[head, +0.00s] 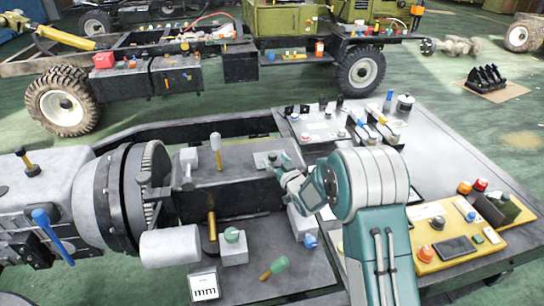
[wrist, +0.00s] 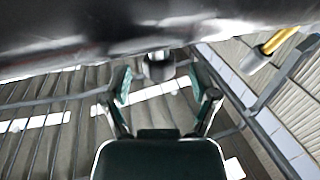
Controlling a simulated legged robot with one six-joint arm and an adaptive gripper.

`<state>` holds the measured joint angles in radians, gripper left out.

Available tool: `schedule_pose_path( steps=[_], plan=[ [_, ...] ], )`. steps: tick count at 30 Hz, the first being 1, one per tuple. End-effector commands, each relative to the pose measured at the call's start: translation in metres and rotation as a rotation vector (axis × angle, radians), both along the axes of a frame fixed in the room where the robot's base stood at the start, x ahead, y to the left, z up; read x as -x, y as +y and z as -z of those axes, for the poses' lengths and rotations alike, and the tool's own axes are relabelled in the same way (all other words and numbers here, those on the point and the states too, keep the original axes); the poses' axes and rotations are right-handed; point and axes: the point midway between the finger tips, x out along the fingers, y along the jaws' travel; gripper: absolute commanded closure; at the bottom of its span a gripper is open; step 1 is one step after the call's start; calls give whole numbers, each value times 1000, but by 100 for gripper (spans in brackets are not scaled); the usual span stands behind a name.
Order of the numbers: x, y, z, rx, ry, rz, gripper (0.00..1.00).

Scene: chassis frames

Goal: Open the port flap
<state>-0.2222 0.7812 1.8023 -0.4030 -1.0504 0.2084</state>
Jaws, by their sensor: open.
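My gripper (head: 283,167) is at the right end of the top of a dark grey box-shaped housing (head: 228,174). In the wrist view my gripper (wrist: 165,84) is open. A small dark knob (wrist: 158,68) shows between and just beyond its fingertips, below a large dark surface (wrist: 80,32). I cannot tell whether a finger touches it. A small grey plate with a knob (head: 264,159) lies on the housing beside my fingertips. No piece is clearly recognisable as the port flap; my gripper and arm hide part of that end.
A light-handled lever (head: 216,148) stands on the housing. A brass-coloured handle (wrist: 275,42) shows at the upper right of the wrist view. A yellow panel (head: 455,240) with buttons and a grey bench (head: 440,140) with small parts lie to the right. A green vehicle (head: 285,22) stands behind.

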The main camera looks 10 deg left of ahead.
Motion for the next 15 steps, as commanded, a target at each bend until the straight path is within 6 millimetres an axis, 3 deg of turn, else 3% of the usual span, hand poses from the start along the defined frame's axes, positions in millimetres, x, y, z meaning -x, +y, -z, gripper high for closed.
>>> schedule_pose_path(
  steps=[6, 15],
  plan=[
    [-18, 12, 0, -1, 0, 0, 24],
    [-21, 13, 0, -1, 1, 0, 24]
  ],
)
